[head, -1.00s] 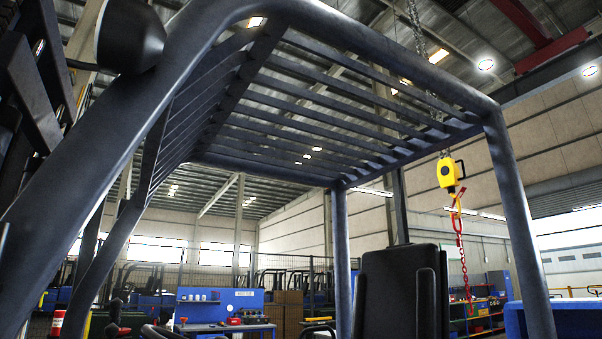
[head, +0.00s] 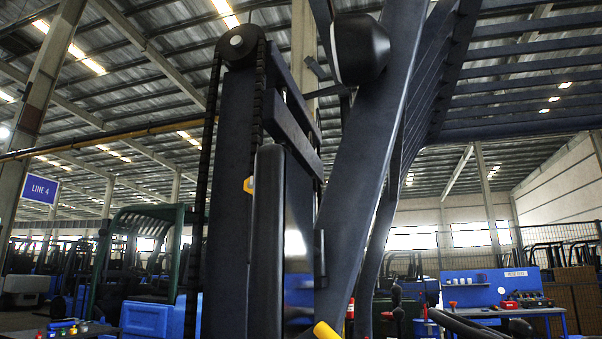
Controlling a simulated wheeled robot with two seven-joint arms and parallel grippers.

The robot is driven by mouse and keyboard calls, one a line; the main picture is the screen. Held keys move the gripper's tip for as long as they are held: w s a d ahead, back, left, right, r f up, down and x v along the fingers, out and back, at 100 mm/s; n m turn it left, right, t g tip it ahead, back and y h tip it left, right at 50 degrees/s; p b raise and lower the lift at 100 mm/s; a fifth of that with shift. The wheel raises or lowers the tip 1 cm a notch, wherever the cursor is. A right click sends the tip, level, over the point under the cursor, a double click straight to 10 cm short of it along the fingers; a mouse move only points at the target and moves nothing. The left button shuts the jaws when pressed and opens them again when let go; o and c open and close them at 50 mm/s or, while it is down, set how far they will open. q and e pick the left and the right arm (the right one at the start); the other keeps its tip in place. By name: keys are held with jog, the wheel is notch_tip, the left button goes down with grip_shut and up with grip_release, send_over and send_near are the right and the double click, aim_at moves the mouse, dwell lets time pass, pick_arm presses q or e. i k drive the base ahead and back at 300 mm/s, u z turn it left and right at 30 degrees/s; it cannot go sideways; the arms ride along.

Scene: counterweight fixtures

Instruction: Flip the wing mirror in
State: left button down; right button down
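A tall black housing with rounded top corners (head: 268,240) stands in front of the dark mast in the middle of the head view. Its right side is a glossy face (head: 298,245) with blue and bright reflections, and it looks like the wing mirror, standing out at an angle. A thin dark rod (head: 321,255) is close to its right edge. Its lower end is cut off by the frame's bottom edge. Neither of my grippers is in view.
The dark mast (head: 233,160) with chains rises behind the housing. A slanted guard pillar (head: 365,150) is to its right, with a rounded black lamp-like part (head: 361,48) near its top. A yellow rounded piece (head: 325,330) shows at the bottom edge. A blue workbench (head: 490,292) stands far right.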

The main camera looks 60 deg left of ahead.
aim_at(287, 253)
jog(key=z, duration=0.2)
jog(key=k, duration=0.9)
jog(key=u, duration=0.5)
